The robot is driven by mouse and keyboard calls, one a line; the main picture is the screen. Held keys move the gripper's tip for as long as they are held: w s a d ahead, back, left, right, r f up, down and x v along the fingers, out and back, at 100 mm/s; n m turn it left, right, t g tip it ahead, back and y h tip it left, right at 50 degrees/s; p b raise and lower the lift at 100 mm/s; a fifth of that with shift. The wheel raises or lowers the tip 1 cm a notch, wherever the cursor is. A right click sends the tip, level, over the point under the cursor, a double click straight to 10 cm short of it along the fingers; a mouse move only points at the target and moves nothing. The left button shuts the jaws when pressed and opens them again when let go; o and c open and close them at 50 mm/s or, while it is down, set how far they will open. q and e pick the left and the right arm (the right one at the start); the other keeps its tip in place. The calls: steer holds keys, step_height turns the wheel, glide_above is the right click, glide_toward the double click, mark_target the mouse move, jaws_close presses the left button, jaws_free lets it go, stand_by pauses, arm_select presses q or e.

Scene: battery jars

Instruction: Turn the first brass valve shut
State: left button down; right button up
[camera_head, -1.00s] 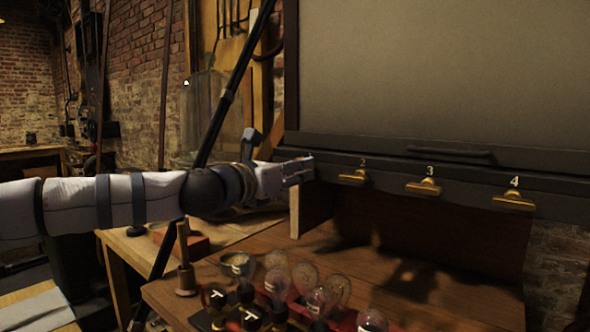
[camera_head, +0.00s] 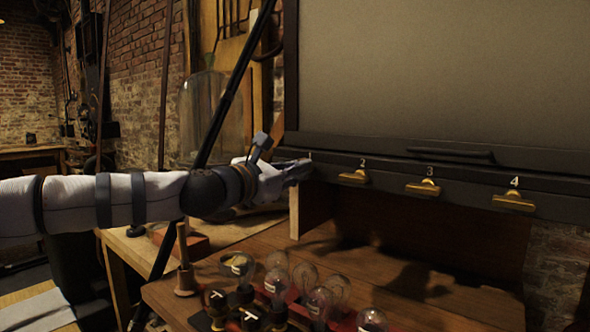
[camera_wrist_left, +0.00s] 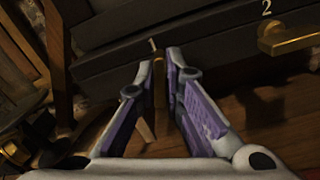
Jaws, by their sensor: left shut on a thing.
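My left gripper (camera_head: 303,170) is at the left end of the dark rail, over the place of the first brass valve, and hides it in the head view. In the left wrist view the first brass valve (camera_wrist_left: 158,84) shows as a narrow brown-gold strip between my fingers (camera_wrist_left: 172,72), under a small mark 1. The fingers are shut on it. The strip runs up and down in that view, while the second valve's handle (camera_wrist_left: 290,40) lies crosswise. My right gripper is not in view.
The second (camera_head: 354,176), third (camera_head: 423,187) and fourth (camera_head: 513,201) brass valves sit along the rail to the right, handles crosswise. Several glass globes and jars (camera_head: 320,300) stand on the wooden bench (camera_head: 385,275) below. A glass bell jar (camera_head: 200,110) stands behind my arm.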

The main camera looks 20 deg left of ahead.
arm_select(q)
steer(key=shift+d+f+m+p, duration=0.1)
steer(key=shift+m+p, duration=0.1)
steer(key=shift+m, duration=3.3)
steer(key=shift+d+f+m+p, duration=0.1)
steer(key=shift+m+p, duration=0.1)
steer(key=shift+m, duration=3.3)
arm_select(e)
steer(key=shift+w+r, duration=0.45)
arm_select(q)
steer(key=c, duration=1.7)
jaws_free()
